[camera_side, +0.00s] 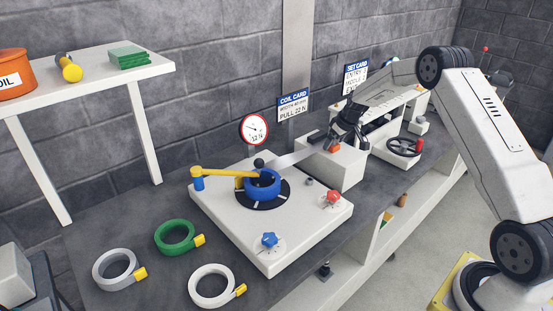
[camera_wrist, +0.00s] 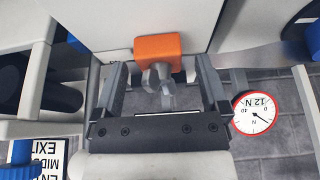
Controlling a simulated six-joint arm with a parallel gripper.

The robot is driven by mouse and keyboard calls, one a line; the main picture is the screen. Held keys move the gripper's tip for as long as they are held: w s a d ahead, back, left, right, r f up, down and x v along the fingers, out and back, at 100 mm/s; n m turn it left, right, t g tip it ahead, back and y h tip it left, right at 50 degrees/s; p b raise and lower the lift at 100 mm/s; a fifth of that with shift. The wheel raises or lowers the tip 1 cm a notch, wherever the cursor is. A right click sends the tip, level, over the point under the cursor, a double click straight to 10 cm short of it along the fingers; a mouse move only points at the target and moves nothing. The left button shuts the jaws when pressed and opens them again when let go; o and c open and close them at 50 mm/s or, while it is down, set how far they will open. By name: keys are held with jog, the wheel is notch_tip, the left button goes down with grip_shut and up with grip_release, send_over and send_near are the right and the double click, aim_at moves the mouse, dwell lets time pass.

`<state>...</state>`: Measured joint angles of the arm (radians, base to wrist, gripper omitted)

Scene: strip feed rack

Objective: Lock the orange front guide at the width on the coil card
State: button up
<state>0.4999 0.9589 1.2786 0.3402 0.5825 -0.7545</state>
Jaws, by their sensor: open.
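The orange front guide (camera_wrist: 158,48) shows in the wrist view at the top middle, with a grey knob or stem (camera_wrist: 158,78) on its near side. In the side view the orange guide (camera_side: 335,148) sits on a white block, just below my gripper (camera_side: 345,140). My gripper (camera_wrist: 163,88) is open, with one dark finger on each side of the grey knob and no clear contact visible. The coil card (camera_side: 292,103) is a blue-and-white sign on the wall post; its small lettering includes "PULL 22 N", and the width line is too small to read.
A blue coil (camera_side: 262,187) sits on the white base with a yellow arm (camera_side: 215,173) over it. A round dial (camera_side: 254,130) stands behind. A red knob (camera_side: 333,197), a blue knob (camera_side: 269,240) and a black handwheel (camera_side: 404,147) are nearby. Loose coils lie at the front left.

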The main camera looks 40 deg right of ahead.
jog(key=v, duration=0.7)
jog(key=shift+a, duration=0.1)
dwell(0.4)
